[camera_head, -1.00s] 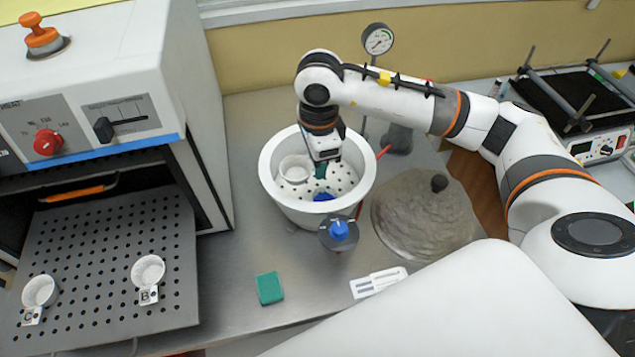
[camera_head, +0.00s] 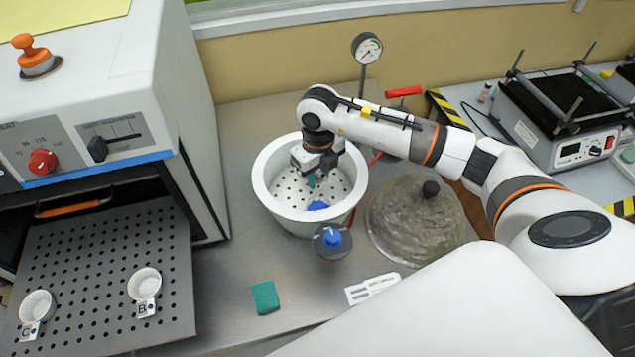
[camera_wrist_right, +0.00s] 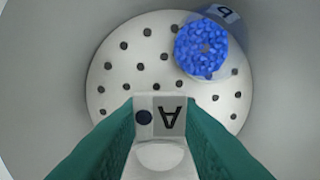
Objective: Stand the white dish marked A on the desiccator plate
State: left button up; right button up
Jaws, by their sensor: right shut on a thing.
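My right gripper (camera_head: 312,180) is down inside the white desiccator bowl (camera_head: 265,185). In the right wrist view its teal fingers (camera_wrist_right: 160,120) are shut on the tab marked A (camera_wrist_right: 168,117) of the white dish (camera_wrist_right: 158,156). Only part of the dish shows at the bottom of that view; in the head view it is hidden behind the wrist. The perforated desiccator plate (camera_head: 333,190) lies under the gripper and also shows in the wrist view (camera_wrist_right: 125,75). I cannot tell whether the dish touches the plate. My left gripper is not in view.
A cup of blue beads (camera_wrist_right: 200,48) stands on the plate near its edge. A blue-knobbed valve (camera_head: 332,240) is at the bowl's front, a domed lid (camera_head: 415,222) at right. Dishes B (camera_head: 145,283) and C (camera_head: 37,307) sit on the oven shelf (camera_head: 100,255). A green block (camera_head: 265,297) lies in front.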

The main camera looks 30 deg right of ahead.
aim_at(318, 178)
notch_tip(318, 178, down, 4)
jog(key=shift+r+p, duration=0.1)
jog(key=shift+p, duration=0.4)
jog(key=shift+f, duration=0.3)
jog(key=o, duration=1)
jog(key=shift+c, duration=0.2)
jog(key=shift+r, duration=0.2)
notch_tip(318, 178, up, 11)
jog(key=b, duration=0.3)
jog(key=shift+r, duration=0.55)
